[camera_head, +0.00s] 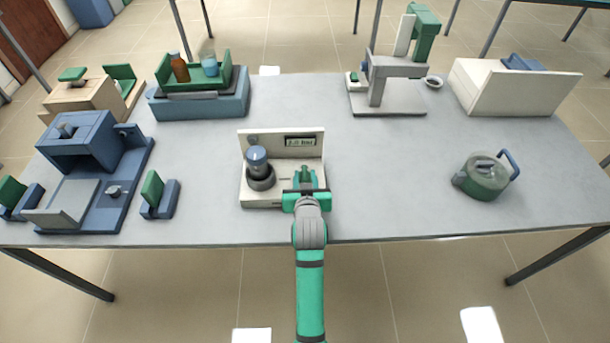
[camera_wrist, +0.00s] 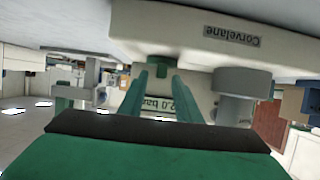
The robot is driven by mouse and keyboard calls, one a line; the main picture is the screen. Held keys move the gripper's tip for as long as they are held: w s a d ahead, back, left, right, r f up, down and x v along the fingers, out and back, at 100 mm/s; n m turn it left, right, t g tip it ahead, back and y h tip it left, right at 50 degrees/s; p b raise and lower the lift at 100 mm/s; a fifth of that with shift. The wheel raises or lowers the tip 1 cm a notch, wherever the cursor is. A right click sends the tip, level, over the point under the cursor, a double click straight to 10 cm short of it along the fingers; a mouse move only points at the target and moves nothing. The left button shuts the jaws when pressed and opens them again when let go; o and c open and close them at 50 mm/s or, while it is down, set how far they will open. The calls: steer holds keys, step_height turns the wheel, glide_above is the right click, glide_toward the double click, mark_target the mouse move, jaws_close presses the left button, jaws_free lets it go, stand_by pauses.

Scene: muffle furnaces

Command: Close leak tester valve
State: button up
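The leak tester (camera_head: 283,160) is a cream unit with an upright back panel near the table's front edge. A small display (camera_head: 300,141) on the panel appears to read about 2.0 bar. A blue-capped cylinder sits in a grey ring (camera_head: 262,183) at its left. The tester fills the top of the wrist view (camera_wrist: 200,45), which looks upside down, with the label "Corvelane". My gripper (camera_head: 305,181) is at the tester's front right, and its two green fingers (camera_wrist: 162,80) are apart. A small green part, apparently the valve (camera_wrist: 163,61), shows between the fingertips; contact is unclear.
A green kettle (camera_head: 484,178) stands at the right. A blue furnace-like unit (camera_head: 80,143) stands at the left. A blue tray stand (camera_head: 200,106), a grey press-like stand (camera_head: 388,104) and a cream box (camera_head: 512,88) are at the back. The table between tester and kettle is clear.

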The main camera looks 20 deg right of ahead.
steer(key=shift+w+d+f, duration=0.2)
steer(key=shift+w+f, duration=0.05)
steer(key=shift+w, duration=0.3)
jaws_close()
